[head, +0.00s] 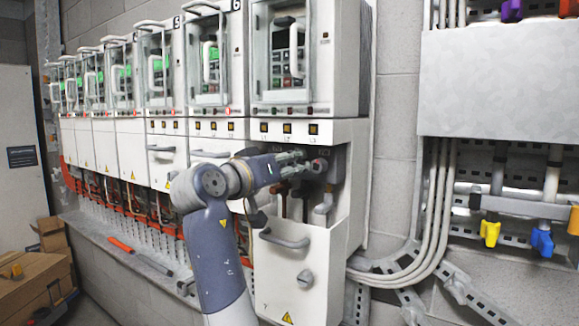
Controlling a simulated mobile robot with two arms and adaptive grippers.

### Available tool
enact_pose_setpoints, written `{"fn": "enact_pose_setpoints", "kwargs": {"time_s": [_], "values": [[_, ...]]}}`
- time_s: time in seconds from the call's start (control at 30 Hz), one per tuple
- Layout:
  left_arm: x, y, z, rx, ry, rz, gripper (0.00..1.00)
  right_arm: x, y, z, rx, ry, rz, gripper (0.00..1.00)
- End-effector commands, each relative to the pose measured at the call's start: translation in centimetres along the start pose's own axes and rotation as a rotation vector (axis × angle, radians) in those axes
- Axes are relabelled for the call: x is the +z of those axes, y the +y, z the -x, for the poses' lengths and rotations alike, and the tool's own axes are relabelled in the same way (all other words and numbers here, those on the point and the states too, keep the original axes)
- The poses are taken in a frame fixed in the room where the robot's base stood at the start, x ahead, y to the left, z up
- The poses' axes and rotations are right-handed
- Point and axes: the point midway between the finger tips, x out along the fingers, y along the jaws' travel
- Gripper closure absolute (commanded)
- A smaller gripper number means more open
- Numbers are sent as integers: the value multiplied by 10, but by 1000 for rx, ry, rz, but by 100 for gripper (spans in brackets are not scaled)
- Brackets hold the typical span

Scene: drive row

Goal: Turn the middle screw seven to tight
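The nearest drive unit in the row (345,165) has its lower compartment open, with its front cover (322,262) folded down. Three small square lamps marked L1, L2 and L3 sit above the opening. The middle screw is not distinguishable, hidden behind my gripper and arm.
Further closed drive units (165,120) run off to the left. A ledge below them holds an orange-handled tool (121,244). Grey cables (428,225) and a metal box (495,85) are on the right wall. Cardboard boxes (28,290) stand at lower left.

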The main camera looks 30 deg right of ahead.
Motion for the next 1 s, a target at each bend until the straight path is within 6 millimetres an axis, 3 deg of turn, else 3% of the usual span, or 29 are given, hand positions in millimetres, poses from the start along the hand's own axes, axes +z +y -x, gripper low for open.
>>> {"fn": "enact_pose_setpoints", "kwargs": {"time_s": [0.17,0.5,0.7,1.0], "values": [[2,-2,0,-2,-2,0,62,-1,0,10,-1,2,-1,67],[0,0,0,0,-1,0,62,0,-1,80,-4,2,0,67],[0,0,0,0,0,0,62,0,-1,110,-2,-1,2,67],[0,0,0,0,0,0,62,0,-1,121,0,-1,1,67]]}}
